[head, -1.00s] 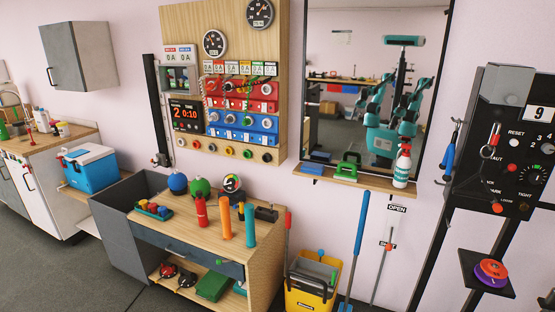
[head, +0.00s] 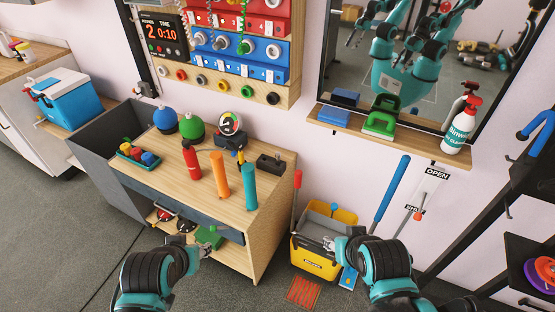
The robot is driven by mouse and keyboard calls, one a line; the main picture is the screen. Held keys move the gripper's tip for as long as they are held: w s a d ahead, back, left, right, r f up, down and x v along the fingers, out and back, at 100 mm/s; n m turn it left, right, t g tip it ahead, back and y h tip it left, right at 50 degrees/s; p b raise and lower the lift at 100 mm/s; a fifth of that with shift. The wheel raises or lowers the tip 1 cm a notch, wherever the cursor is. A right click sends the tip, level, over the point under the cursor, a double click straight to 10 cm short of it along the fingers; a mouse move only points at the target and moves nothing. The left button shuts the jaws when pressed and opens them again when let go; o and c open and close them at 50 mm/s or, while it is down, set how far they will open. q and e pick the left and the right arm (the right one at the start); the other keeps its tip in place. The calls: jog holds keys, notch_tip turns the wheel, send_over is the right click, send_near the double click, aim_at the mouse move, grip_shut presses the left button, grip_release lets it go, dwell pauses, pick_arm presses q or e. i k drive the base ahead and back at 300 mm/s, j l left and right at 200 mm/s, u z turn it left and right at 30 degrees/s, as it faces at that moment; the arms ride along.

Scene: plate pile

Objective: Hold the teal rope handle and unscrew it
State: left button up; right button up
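An upright teal cylindrical handle (head: 249,186) stands at the right of the wooden workbench top (head: 170,163), beside an orange handle (head: 221,175) and a red one (head: 191,160). No rope is clearly visible on it. My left gripper (head: 207,243) is low in front of the bench, near the shelf opening, apart from the teal handle. My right gripper (head: 331,242) is right of the bench, in front of the yellow bucket. Both are too small to tell whether the fingers are open or shut.
The bench also holds a blue ball (head: 165,119), a green ball (head: 191,127), a gauge (head: 230,124) and a small tray (head: 138,153). A yellow bucket (head: 318,265) and a blue pole (head: 390,195) stand at the right. A red-numbered timer panel (head: 163,32) hangs above.

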aim_at(250, 187)
jog(key=l+u, duration=0.4)
jog(key=l, duration=0.2)
jog(key=k+l+u, duration=0.15)
jog(key=l+u, duration=0.25)
jog(key=l, duration=0.2)
